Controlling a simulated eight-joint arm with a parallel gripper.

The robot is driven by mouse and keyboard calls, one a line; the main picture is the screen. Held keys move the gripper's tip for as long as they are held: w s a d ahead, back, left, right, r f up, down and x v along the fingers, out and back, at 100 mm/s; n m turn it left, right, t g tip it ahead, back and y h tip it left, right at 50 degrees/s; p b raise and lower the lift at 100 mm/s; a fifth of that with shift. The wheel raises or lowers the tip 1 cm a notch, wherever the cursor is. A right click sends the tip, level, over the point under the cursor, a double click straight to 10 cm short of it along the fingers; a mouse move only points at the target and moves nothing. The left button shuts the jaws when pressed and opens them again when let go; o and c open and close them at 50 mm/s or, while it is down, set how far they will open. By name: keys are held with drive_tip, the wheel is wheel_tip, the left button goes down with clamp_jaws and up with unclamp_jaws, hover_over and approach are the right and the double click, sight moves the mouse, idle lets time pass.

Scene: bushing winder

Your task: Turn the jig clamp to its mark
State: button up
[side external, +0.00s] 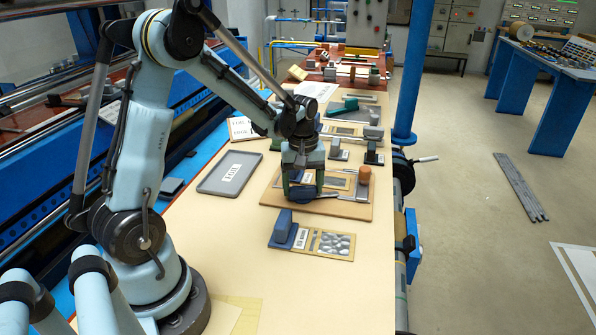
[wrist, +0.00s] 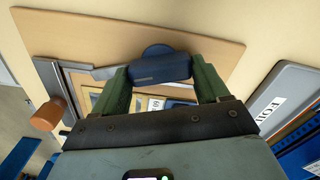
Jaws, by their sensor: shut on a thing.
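The jig clamp appears to be the dark blue part with a rounded handle (wrist: 160,68) and a round base (wrist: 157,49) on a wooden board (wrist: 205,22). My gripper (wrist: 162,72) is shut on the blue handle, with one green finger at each end of it. In the side external view my gripper (side external: 303,188) reaches down to the board (side external: 275,198), with the blue part (side external: 301,194) low between its fingers. A grey metal strip (wrist: 98,72) runs from the clamp to the left in the wrist view. I cannot make out the mark.
A wooden knob (side external: 364,175) stands on the board's right side. A grey labelled tray (side external: 230,173) lies left of the board. A small panel with a blue block (side external: 282,228) lies in front. Several more fixtures stand behind.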

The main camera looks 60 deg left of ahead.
sight(303, 188)
drive_tip(key=n, duration=1.3)
drive_tip(key=shift+n, duration=0.4)
idle(0.3)
drive_tip(key=o, duration=1.5)
drive_tip(key=shift+r, duration=0.1)
wheel_tip(303, 188, up, 12)
drive_tip(key=s+d+m+t, duration=0.3)
drive_tip(key=d+m, duration=0.4)
drive_tip(key=m, duration=0.6)
drive_tip(key=s+d+m+t, duration=0.4)
drive_tip(key=d+m, duration=0.3)
drive_tip(key=m, duration=0.6)
drive_tip(key=shift+s+d+f+m, duration=0.2)
drive_tip(key=shift+s+f+m, duration=0.2)
drive_tip(key=shift+s, duration=0.1)
